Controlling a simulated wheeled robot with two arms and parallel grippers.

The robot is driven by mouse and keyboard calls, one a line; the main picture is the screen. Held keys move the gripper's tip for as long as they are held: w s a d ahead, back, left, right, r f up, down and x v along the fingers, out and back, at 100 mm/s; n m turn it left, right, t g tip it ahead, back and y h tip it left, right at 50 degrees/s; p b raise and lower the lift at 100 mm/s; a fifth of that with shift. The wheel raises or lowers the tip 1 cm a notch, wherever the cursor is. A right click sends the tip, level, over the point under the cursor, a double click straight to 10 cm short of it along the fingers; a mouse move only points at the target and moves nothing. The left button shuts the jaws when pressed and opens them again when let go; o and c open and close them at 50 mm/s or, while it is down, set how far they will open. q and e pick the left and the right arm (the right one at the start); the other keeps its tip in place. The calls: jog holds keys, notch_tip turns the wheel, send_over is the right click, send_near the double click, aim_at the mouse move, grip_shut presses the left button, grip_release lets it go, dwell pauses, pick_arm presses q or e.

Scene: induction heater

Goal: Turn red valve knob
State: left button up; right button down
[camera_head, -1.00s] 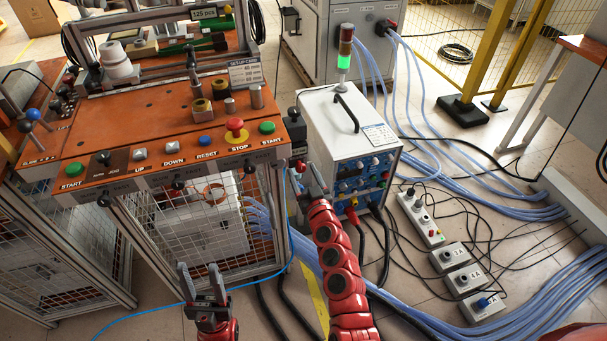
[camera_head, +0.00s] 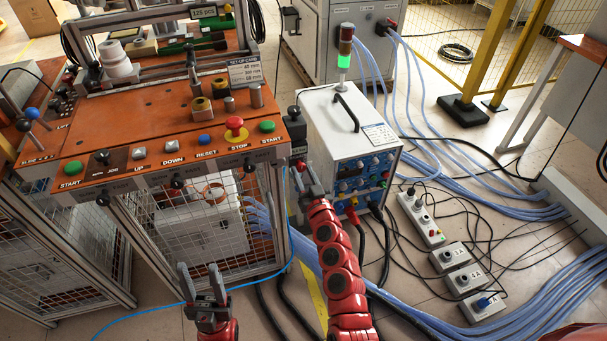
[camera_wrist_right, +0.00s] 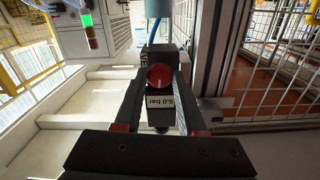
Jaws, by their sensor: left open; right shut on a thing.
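The red valve knob (camera_wrist_right: 160,76) is round with a white pointer mark. It sits on a dark valve body (camera_wrist_right: 160,57) with a "5.0 bar" label below the knob in the right wrist view. My right gripper (camera_wrist_right: 160,90) has one finger on each side of the knob and is shut on it. My left gripper (camera_head: 201,281) is open and empty, low in front of the console.
The orange console (camera_head: 120,130) carries several push buttons. The white power unit (camera_head: 350,125) stands just right of my right gripper. A blue hose (camera_wrist_right: 158,10) meets the valve body. Cables and socket boxes (camera_head: 420,217) cover the floor at right.

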jog(key=m+b, duration=0.1)
jog(key=m, duration=0.3)
jog(key=shift+f, duration=0.1)
jog(key=m+b, duration=0.1)
jog(key=m, duration=0.3)
jog(key=shift+m, duration=0.4)
jog(key=m, duration=0.4)
jog(key=shift+m, duration=1.8)
jog(key=c, duration=0.5)
grip_release()
jog(key=v, duration=1.7)
jog(key=shift+s, duration=0.25)
